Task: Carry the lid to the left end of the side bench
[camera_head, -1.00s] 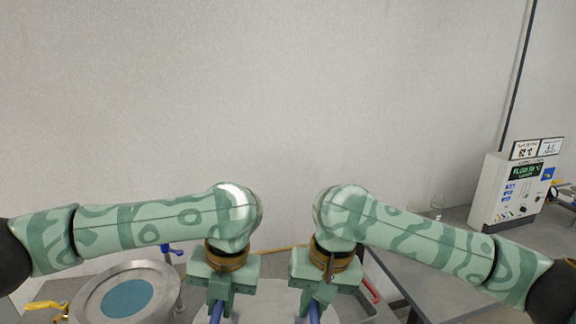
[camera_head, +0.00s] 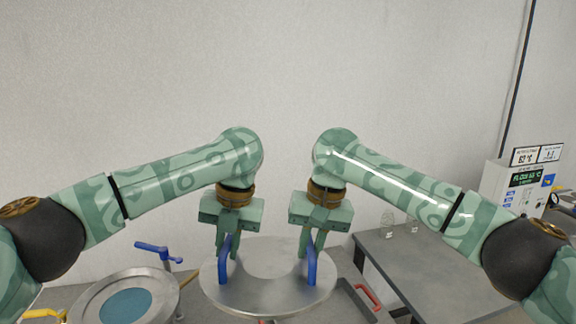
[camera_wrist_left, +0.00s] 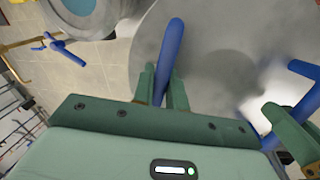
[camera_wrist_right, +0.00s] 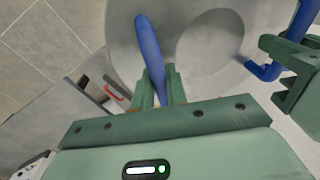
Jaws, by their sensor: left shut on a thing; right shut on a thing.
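The lid (camera_head: 265,298) is a round grey metal disc with two upright blue handles. In the head view it is held up level in front of me, to the right of an open-topped round vessel. My left gripper (camera_head: 229,256) is shut on the left blue handle (camera_head: 224,262). My right gripper (camera_head: 306,256) is shut on the right blue handle (camera_head: 312,264). The left wrist view shows the lid (camera_wrist_left: 215,45) beyond the fingers, and the right wrist view shows it too (camera_wrist_right: 205,40). The side bench (camera_head: 440,268) is the grey table at the right.
The round vessel (camera_head: 88,304) with a blue-green disc inside stands at the left, with a blue valve handle (camera_head: 158,250) behind it and a yellow one (camera_head: 45,315) beside it. A red handle (camera_head: 368,296) shows right of the lid. A control box (camera_head: 500,182) and glassware (camera_head: 388,224) stand on the bench.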

